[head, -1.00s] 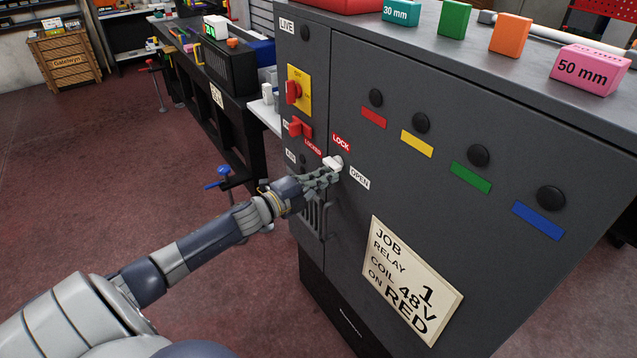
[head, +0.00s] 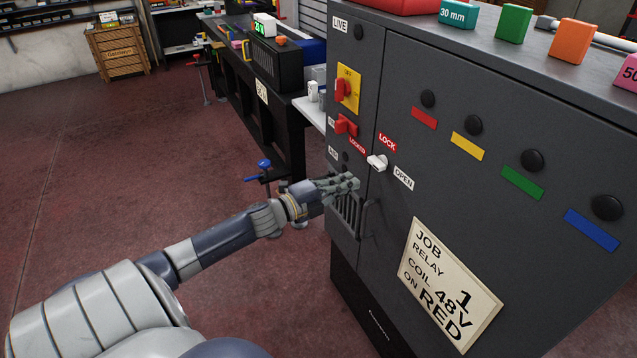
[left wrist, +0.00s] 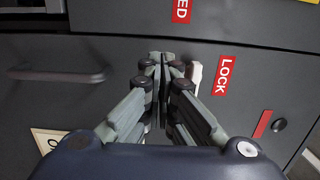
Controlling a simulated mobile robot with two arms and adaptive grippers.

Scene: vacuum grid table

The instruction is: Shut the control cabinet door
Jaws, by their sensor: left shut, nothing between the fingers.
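The dark grey control cabinet's door (head: 520,250) looks flush with the narrow switch panel (head: 350,120) to its left, with only a thin seam between. A white latch knob (head: 377,163) sits at the door's left edge, beside the red LOCK and white OPEN labels. It also shows in the left wrist view (left wrist: 195,76), partly hidden behind the fingers; I cannot tell which label it points to. The door's bar handle (head: 366,220) is below it. My left gripper (head: 353,182) is shut and empty, just left of and below the knob, seemingly apart from it. My right gripper is out of view.
Red switches (head: 343,91) and a vent (head: 346,212) are on the panel left of the seam. Colored blocks, such as the orange one (head: 575,41), stand on the cabinet top. A black workbench (head: 262,110) is behind at left. The floor at left is mostly clear.

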